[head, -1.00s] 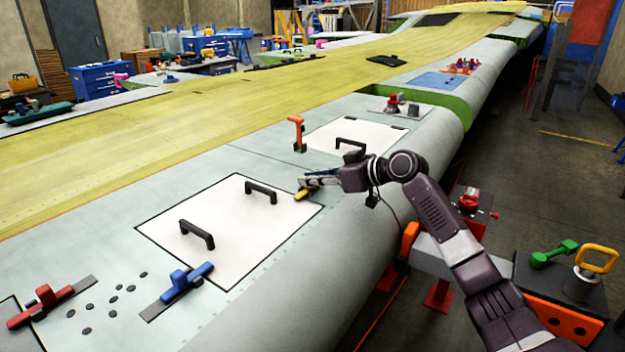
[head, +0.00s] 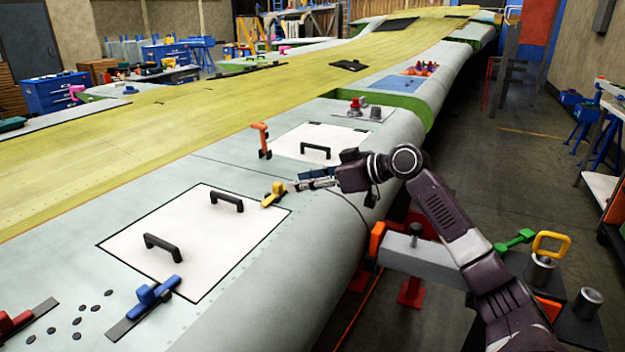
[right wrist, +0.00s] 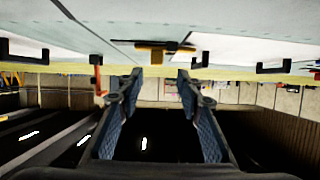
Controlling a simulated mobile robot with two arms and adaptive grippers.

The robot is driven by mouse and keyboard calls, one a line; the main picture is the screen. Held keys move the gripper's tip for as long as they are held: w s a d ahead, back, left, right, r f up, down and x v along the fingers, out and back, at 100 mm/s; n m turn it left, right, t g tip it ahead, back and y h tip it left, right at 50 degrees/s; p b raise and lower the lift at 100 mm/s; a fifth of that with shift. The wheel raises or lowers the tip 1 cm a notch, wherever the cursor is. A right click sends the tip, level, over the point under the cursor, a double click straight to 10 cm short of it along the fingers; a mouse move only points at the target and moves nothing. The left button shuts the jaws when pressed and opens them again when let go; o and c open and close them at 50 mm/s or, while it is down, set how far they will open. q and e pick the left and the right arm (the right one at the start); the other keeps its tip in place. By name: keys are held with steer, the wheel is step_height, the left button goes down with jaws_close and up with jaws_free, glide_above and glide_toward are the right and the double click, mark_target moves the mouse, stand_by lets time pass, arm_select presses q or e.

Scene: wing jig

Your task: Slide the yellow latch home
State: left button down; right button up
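The yellow latch (head: 274,193) sits at the right edge of the near white panel (head: 180,262), its upright handle in plain view. It also shows in the right wrist view (right wrist: 152,56), on a dark strip. My right gripper (head: 291,186) is just right of the latch, low over the wing skin. In the right wrist view its two fingers (right wrist: 161,76) stand apart with nothing between them. The latch lies beyond the fingertips, slightly left of their middle; I see no contact. My left gripper is not in view.
Black handles (head: 163,247) stand on the white panels. An orange latch (head: 262,140) stands upright beyond my gripper. A blue latch (head: 153,292) and a red latch (head: 14,322) are nearer. A green-handled tool (head: 515,241) is at right.

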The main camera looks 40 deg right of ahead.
steer(key=shift+v, duration=1.6)
steer(key=shift+s, duration=0.1)
